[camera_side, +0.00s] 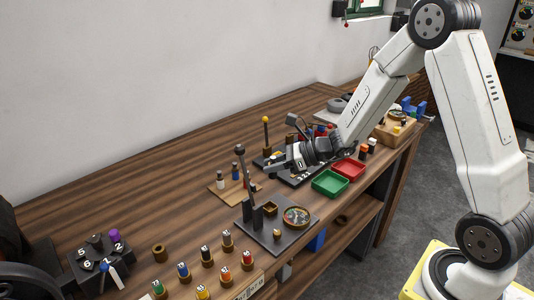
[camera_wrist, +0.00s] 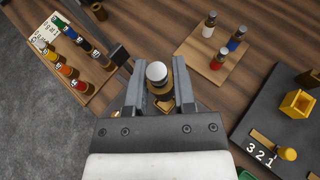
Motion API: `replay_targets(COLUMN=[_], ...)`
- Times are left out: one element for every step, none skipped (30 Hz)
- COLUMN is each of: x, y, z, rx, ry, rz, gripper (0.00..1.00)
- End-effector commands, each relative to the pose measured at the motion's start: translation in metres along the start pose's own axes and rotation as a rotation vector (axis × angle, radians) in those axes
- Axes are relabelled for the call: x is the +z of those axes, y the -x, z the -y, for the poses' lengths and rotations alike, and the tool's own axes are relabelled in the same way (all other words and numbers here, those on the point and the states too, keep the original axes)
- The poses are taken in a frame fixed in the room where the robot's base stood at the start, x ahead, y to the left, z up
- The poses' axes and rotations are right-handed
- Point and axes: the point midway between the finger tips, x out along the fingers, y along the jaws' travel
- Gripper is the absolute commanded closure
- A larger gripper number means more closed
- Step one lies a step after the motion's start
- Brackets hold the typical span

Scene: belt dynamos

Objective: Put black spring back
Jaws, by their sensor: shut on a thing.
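My gripper (camera_wrist: 157,97) is shut on a dark cylindrical piece with a pale rounded top (camera_wrist: 157,73), which looks like the black spring. The piece stands up between the two fingers, and its lower part is mostly hidden. In the side view my gripper (camera_side: 272,166) is above the bench, right of the tall black-knobbed lever; the held piece is hard to make out there. The spring rack (camera_wrist: 75,84) is at the upper left in the wrist view, with several coloured pieces and a white label. In the side view its label edge (camera_side: 250,288) is at the bottom.
The lever stand has a dark base plate (camera_side: 281,240). A small wooden board (camera_side: 218,191) with white, blue and red pieces (camera_wrist: 216,62) lies beside the gripper. Green (camera_side: 329,184) and red (camera_side: 348,169) trays stand right. The bench's left back area is clear.

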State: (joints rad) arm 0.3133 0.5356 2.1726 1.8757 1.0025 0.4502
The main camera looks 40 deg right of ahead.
Motion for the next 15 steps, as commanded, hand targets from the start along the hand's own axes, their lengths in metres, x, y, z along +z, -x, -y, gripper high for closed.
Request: replay_targets(x=[0.003, 0.004, 0.006, 0.007, 0.009, 0.011, 0.012, 0.013, 0.015, 0.015, 0.017, 0.018, 0.019, 0.019, 0.020], y=[-0.011, -0.016, -0.023, -0.028, -0.033, -0.040, -0.045, -0.050, -0.056, -0.060, -0.065, -0.071, -0.075, -0.080, -0.085], z=[0.006, 0.011, 0.016, 0.020, 0.024, 0.028, 0.031, 0.034, 0.038, 0.040, 0.042, 0.045, 0.047, 0.049, 0.051], rx=[-0.027, -0.046, -0.069, -0.088, -0.106, -0.128, -0.145, -0.162, -0.183, -0.199, -0.214, -0.235, -0.249, -0.263, -0.281], ry=[-0.011, -0.018, -0.029, -0.036, -0.044, -0.053, -0.060, -0.067, -0.075, -0.082, -0.088, -0.097, -0.102, -0.108, -0.117], rz=[0.000, 0.000, 0.000, 0.000, 0.001, 0.000, 0.000, 0.000, 0.000, -0.001, 0.000, -0.001, 0.000, 0.000, -0.001], gripper=[1.00, 1.00, 1.00, 1.00, 1.00, 1.00, 1.00, 1.00, 1.00, 1.00, 1.00, 1.00, 1.00, 1.00, 1.00])
